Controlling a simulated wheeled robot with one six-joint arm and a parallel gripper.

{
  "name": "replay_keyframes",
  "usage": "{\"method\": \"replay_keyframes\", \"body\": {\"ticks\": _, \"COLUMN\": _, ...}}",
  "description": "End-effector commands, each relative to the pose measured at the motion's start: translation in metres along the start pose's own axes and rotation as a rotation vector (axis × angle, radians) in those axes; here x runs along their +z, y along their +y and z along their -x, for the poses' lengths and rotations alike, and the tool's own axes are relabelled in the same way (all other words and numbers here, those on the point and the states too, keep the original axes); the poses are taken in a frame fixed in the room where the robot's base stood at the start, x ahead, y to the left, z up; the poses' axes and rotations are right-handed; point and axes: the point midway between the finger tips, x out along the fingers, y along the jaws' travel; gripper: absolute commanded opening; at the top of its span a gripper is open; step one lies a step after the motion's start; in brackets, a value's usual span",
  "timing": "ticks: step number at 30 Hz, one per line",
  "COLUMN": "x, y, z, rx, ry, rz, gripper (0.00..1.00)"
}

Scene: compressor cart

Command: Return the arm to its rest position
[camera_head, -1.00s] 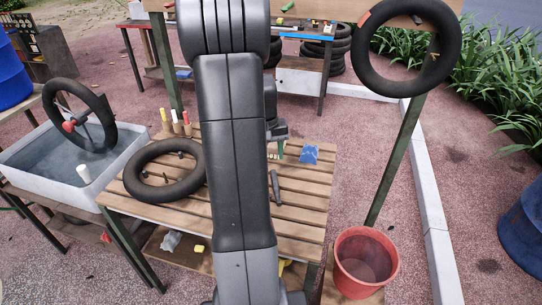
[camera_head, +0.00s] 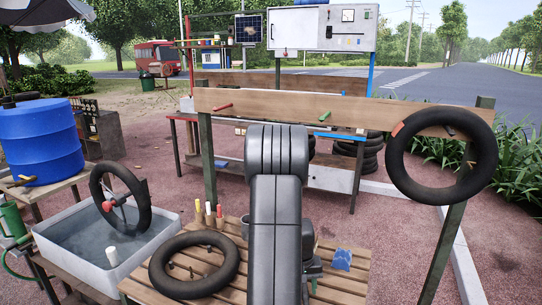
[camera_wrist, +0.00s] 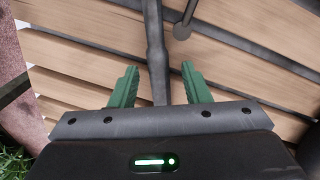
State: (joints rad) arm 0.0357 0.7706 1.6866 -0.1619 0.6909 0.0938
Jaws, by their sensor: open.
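My arm (camera_head: 277,215) rises in front of the slatted wooden bench in the head view, with its elbow above the bench. My gripper (camera_wrist: 160,85) shows in the wrist view as two green fingers, spread apart with nothing held between them. Beyond the fingers lie the bench slats (camera_wrist: 90,62) and a dark rod-like tool (camera_wrist: 157,50), seen past the gap between the fingertips. In the head view the gripper is mostly hidden behind the arm.
A black inner tube (camera_head: 163,278) lies on the bench beside several coloured sticks (camera_head: 209,211). Another tube (camera_head: 396,178) hangs from a wooden beam (camera_head: 340,108). A water basin (camera_head: 62,250) with a wheel (camera_head: 144,213) stands left, near a blue barrel (camera_head: 40,160).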

Motion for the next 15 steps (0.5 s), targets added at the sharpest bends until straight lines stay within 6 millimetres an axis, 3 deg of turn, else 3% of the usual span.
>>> {"method": "replay_keyframes", "body": {"ticks": 1, "x": -0.002, "y": 0.001, "z": 0.011, "rx": 0.001, "ry": 0.007, "rz": 0.0, "gripper": 0.43}}
{"method": "replay_keyframes", "body": {"ticks": 6, "x": -0.002, "y": 0.003, "z": 0.027, "rx": 0.0, "ry": 0.006, "rz": 0.0, "gripper": 0.43}}
{"method": "replay_keyframes", "body": {"ticks": 15, "x": -0.001, "y": 0.003, "z": 0.034, "rx": 0.0, "ry": 0.004, "rz": 0.0, "gripper": 0.43}}
